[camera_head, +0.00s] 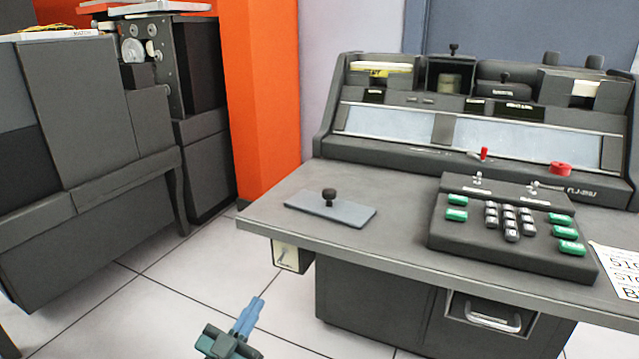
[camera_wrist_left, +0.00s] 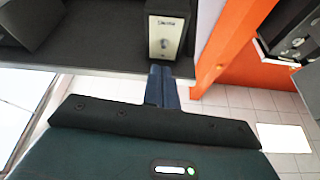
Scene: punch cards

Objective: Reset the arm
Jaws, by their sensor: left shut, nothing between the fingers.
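My left gripper (camera_head: 248,316) is at the bottom of the head view, in front of and below the desk's left front edge, over the tiled floor. Its blue fingers are together with nothing between them. In the left wrist view the shut fingers (camera_wrist_left: 162,86) point toward a small switch box (camera_wrist_left: 167,35) under the desk edge, with a visible gap that I cannot judge exactly. The same switch box (camera_head: 291,255) hangs under the desk's left front in the head view. My right gripper is in neither view.
The grey desk (camera_head: 270,205) carries a flat plate with a black knob (camera_head: 330,205), a keypad with green keys (camera_head: 510,225) and a paper sheet (camera_head: 618,268) at right. A dark machine (camera_head: 90,120) and an orange pillar (camera_head: 262,95) stand left. Floor between is clear.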

